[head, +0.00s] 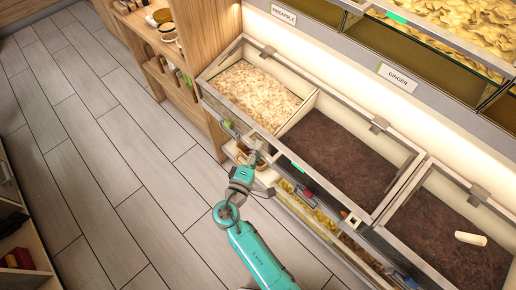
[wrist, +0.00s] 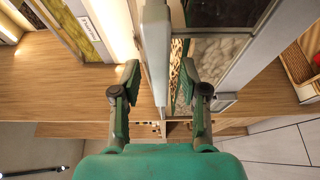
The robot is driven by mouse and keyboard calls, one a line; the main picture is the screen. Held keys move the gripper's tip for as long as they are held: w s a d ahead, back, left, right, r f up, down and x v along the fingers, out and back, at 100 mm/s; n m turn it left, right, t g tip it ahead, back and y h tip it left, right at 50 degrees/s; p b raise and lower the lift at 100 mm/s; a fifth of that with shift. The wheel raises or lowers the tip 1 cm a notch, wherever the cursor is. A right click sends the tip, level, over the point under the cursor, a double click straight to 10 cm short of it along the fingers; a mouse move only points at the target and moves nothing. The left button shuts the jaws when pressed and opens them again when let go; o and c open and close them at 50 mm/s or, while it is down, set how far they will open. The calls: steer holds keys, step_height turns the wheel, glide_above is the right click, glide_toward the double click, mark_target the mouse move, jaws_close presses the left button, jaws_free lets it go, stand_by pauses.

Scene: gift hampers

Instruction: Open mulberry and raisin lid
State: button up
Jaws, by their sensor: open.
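A row of framed bins runs along the counter in the head view. One holds pale flakes (head: 255,92), the middle one a dark filling (head: 345,150), and the right one a similar dark filling (head: 445,235). I cannot read a mulberry and raisin label, so I cannot tell which lid is meant. My gripper (head: 257,158) is at the front edge of the row, near the divider between the flakes and the middle bin. In the wrist view my gripper (wrist: 162,70) is open, with a pale upright edge (wrist: 156,50) between its fingers. Contact is unclear.
An upper row has pineapple (head: 283,14) and ginger (head: 398,78) labels. A white scoop-like piece (head: 470,239) lies in the right bin. Lower bins sit under the front edge. A wooden shelf (head: 165,75) with jars stands at the left. The tiled floor (head: 90,140) is clear.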

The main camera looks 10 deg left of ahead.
steer(key=shift+w+d, duration=0.15)
steer(key=shift+w, duration=0.3)
jaws_close()
